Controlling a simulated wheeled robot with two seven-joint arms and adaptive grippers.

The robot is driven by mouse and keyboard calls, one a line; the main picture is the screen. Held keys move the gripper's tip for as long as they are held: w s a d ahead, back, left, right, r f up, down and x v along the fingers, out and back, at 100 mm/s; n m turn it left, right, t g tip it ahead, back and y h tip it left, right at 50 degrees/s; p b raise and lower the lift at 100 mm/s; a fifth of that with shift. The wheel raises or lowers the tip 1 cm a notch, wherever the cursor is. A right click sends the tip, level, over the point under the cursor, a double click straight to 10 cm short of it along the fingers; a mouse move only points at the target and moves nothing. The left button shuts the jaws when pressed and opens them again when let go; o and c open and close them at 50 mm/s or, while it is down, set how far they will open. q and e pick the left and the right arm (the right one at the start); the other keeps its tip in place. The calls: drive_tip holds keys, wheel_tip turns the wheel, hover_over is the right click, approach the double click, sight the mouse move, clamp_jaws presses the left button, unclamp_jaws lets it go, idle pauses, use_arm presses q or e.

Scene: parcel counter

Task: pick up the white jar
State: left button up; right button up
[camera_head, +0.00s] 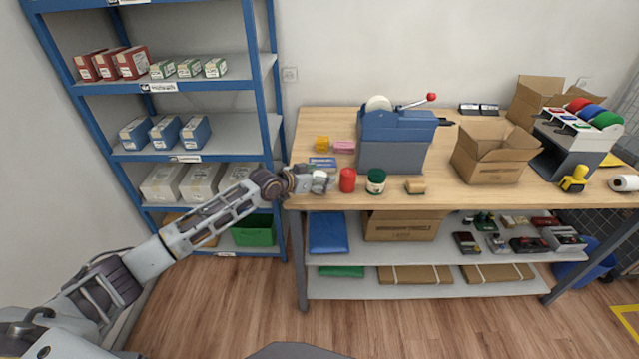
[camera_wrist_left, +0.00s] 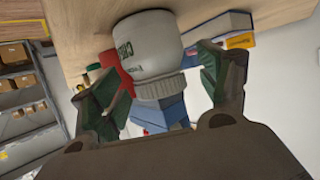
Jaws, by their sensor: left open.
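The white jar (camera_wrist_left: 147,45) stands on the wooden counter and shows large in the left wrist view, with its ribbed lid and dark lettering. My left gripper (camera_wrist_left: 162,68) is open, with one finger on each side of the jar. I cannot tell whether either finger touches it. In the head view my left gripper (camera_head: 316,179) is at the counter's front left edge and hides part of the white jar (camera_head: 319,188). My right gripper is not in view.
A red jar (camera_head: 348,180) stands close to the right of the white jar, then a dark green jar (camera_head: 376,182) and a tan roll (camera_head: 415,186). Behind are a yellow block (camera_head: 322,144), a pink block (camera_head: 345,147) and a blue-grey machine (camera_head: 393,150). An open carton (camera_head: 488,160) stands farther right.

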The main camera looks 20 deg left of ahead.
sight(320, 175)
use_arm(q)
drive_tip(key=shift+c, duration=0.3)
drive_tip(key=c, duration=1.1)
drive_tip(key=shift+r, duration=5.05)
